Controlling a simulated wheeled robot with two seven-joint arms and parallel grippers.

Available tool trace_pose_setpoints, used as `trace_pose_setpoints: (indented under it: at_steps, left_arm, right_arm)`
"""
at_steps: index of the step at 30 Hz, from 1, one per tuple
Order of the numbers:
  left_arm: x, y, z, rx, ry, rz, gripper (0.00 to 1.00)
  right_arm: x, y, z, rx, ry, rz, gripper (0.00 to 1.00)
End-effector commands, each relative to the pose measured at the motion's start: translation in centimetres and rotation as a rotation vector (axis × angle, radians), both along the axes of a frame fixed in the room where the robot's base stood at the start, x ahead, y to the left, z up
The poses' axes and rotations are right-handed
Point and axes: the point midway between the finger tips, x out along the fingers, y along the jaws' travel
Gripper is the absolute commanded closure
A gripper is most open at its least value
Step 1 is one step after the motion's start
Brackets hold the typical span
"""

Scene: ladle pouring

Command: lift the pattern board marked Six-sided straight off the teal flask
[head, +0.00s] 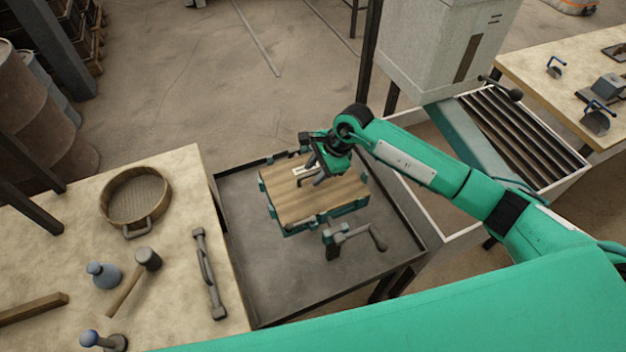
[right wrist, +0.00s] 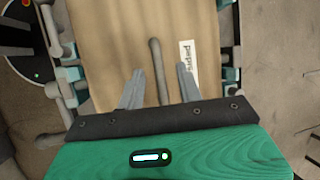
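The wooden pattern board (head: 335,195) lies on the teal flask (head: 347,210) in the dark tray, with flask edges showing around it. My right gripper (head: 317,178) is low over the board. In the right wrist view its two grey fingers (right wrist: 157,84) are apart, one on each side of the handle, with gaps visible. My left gripper is not in view.
The dark metal tray (head: 265,280) has bare floor around the flask. A crank-handled tool (head: 348,238) sits at the flask's near side. The left bench (head: 185,300) holds a sieve (head: 135,197), a mallet (head: 136,278) and other tools. A slatted grate (head: 525,145) is at right.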

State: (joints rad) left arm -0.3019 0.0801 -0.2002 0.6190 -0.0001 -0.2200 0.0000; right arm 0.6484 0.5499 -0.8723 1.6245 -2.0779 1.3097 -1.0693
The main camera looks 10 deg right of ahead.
Motion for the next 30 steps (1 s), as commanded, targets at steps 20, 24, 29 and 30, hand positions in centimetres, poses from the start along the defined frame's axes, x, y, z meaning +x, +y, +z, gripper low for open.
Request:
trace_pose_setpoints:
  at_steps: [20,24,29,30]
  left_arm:
    - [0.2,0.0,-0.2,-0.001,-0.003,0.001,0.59]
    - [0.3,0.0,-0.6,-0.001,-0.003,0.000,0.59]
    - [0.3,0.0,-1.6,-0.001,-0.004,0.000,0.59]
    - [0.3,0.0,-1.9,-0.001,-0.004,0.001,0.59]
  right_arm:
    - [0.1,0.0,0.5,0.002,-0.003,-0.001,1.00]
    - [0.2,0.0,1.5,0.002,-0.005,0.000,1.00]
    - [0.2,0.0,3.9,0.002,-0.008,0.001,1.00]
    - [0.2,0.0,4.7,0.002,-0.008,0.001,1.00]
